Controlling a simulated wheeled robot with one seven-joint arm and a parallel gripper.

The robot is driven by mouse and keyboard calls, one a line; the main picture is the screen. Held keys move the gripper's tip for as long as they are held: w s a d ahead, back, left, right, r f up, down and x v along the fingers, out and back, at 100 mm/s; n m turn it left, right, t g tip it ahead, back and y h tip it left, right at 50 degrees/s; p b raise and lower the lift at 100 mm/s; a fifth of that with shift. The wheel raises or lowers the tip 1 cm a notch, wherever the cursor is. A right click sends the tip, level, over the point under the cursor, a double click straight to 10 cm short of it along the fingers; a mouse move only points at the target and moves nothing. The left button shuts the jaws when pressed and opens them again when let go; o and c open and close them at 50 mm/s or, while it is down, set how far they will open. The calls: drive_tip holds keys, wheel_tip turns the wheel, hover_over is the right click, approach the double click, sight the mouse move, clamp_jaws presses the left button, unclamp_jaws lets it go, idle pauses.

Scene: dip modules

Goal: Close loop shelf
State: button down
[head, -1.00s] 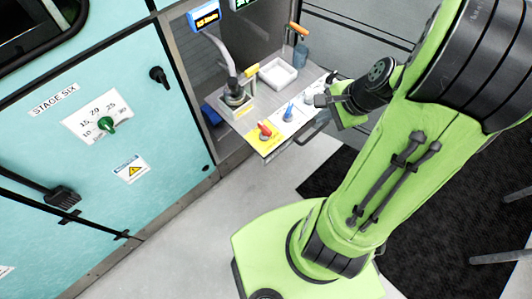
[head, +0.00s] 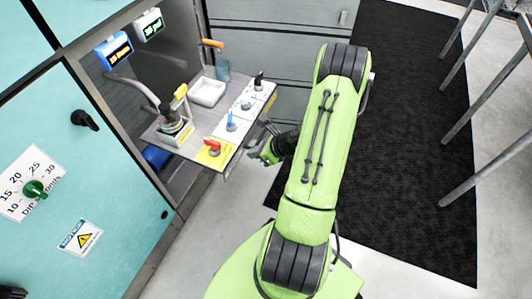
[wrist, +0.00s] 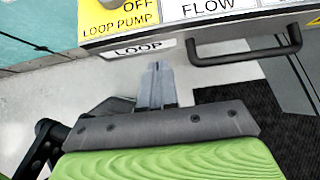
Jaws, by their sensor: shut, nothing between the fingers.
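The loop shelf (head: 188,147) stands pulled out from an open bay in the teal cabinet. It carries a red knob (head: 213,147) on a yellow panel, a blue knob (head: 231,121) and darker knobs. In the wrist view its front edge bears a LOOP label (wrist: 139,48) and a dark bar handle (wrist: 250,49). My gripper (head: 254,153) is in front of the shelf's front edge. In the wrist view its fingers (wrist: 156,68) are shut and empty, just below the LOOP label and left of the handle. Whether they touch the front cannot be told.
A white tray (head: 207,92), a blue bottle (head: 223,69) and a clamped vessel (head: 175,125) stand on or by the shelf. Two lit displays (head: 115,50) hang above. A black mat (head: 410,130) and metal legs (head: 485,125) lie to the right. Grey floor is clear in front.

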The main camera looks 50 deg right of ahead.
sight(237, 150)
drive_tip(key=w, duration=0.1)
drive_tip(key=w+a, duration=0.1)
drive_tip(key=w, duration=0.1)
drive_tip(key=shift+w+a+r, duration=0.1)
drive_tip(key=shift+w+r, duration=0.05)
drive_tip(key=shift+w, duration=0.05)
